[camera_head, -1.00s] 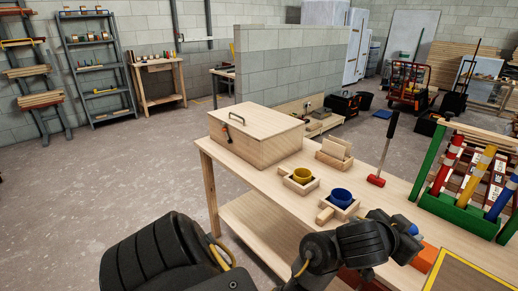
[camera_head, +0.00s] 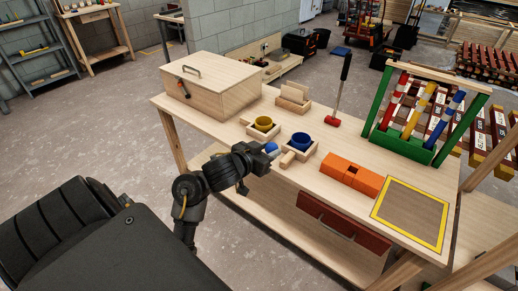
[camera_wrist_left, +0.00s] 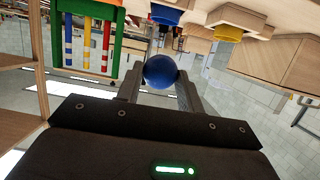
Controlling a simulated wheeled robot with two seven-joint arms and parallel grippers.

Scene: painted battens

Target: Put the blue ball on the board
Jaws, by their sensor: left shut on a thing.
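The blue ball (camera_head: 271,148) is held at the tip of my left gripper (camera_head: 268,151), near the table's front edge and left of the blue cup. In the left wrist view the ball (camera_wrist_left: 160,71) sits between the two fingers of my left gripper (camera_wrist_left: 160,80), which are shut on it. A flat brown board (camera_head: 411,214) with a yellow border lies at the table's right end, apart from the ball. My right gripper is not in view.
The wooden table (camera_head: 330,172) carries a lidded box (camera_head: 212,85), a yellow cup (camera_head: 263,124), a blue cup (camera_head: 303,141), an orange block (camera_head: 351,177), a red mallet (camera_head: 333,121) and a green rack (camera_head: 410,148) with painted battens. The orange block stands left of the board.

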